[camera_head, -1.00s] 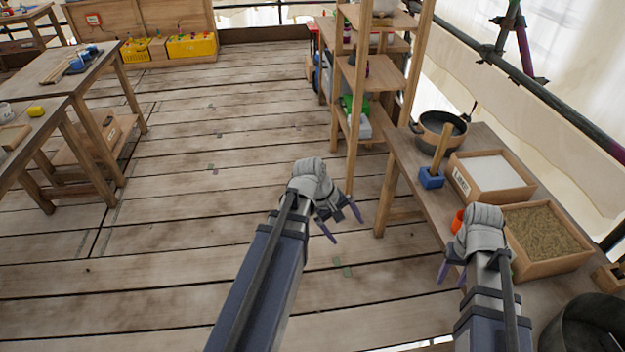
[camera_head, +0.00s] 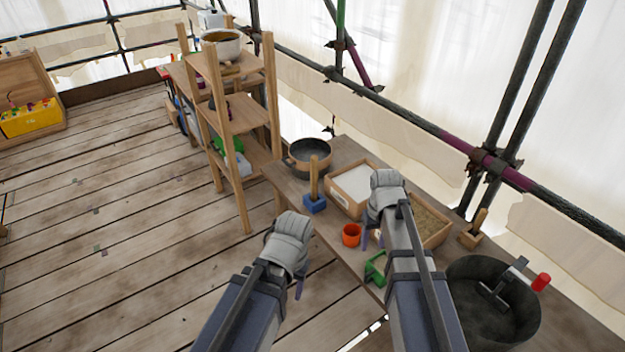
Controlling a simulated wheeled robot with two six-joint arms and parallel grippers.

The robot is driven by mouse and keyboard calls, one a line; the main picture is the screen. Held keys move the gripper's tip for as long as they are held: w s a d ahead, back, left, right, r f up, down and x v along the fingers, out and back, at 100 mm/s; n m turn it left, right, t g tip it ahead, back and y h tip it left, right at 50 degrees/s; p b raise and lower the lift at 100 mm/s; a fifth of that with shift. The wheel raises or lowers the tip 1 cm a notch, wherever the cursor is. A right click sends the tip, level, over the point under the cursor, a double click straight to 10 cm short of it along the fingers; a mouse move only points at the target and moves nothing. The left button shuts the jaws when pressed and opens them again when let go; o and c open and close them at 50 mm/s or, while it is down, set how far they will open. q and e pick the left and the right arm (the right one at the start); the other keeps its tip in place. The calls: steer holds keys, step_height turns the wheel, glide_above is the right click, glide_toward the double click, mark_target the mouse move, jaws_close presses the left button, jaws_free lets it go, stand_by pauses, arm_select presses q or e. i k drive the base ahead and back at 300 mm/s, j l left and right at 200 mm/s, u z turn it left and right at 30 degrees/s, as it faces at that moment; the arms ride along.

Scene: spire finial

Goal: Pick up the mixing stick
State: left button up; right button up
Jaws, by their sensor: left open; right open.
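An upright wooden stick (camera_head: 314,172), which may be the mixing stick, stands in a blue block (camera_head: 315,204) on the bench, left of a white-filled box. My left gripper (camera_head: 298,284) is in front of the bench's near edge, below and apart from the stick; its fingers are mostly hidden behind its wrist. My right gripper (camera_head: 372,236) is over the bench, to the right of the stick, open and apart from it. It partly covers the sand box (camera_head: 432,226).
The bench (camera_head: 345,150) also holds a black pan (camera_head: 309,156), an orange cup (camera_head: 351,235), a green item (camera_head: 376,268) and a large black tub (camera_head: 490,315) with a red-ended tool (camera_head: 520,285). A wooden shelf (camera_head: 232,130) stands left.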

mark_target(314, 158)
steer(key=i+j, duration=0.4)
steer(key=i+j+z, duration=0.1)
steer(key=i+j, duration=0.5)
steer(key=i, duration=0.4)
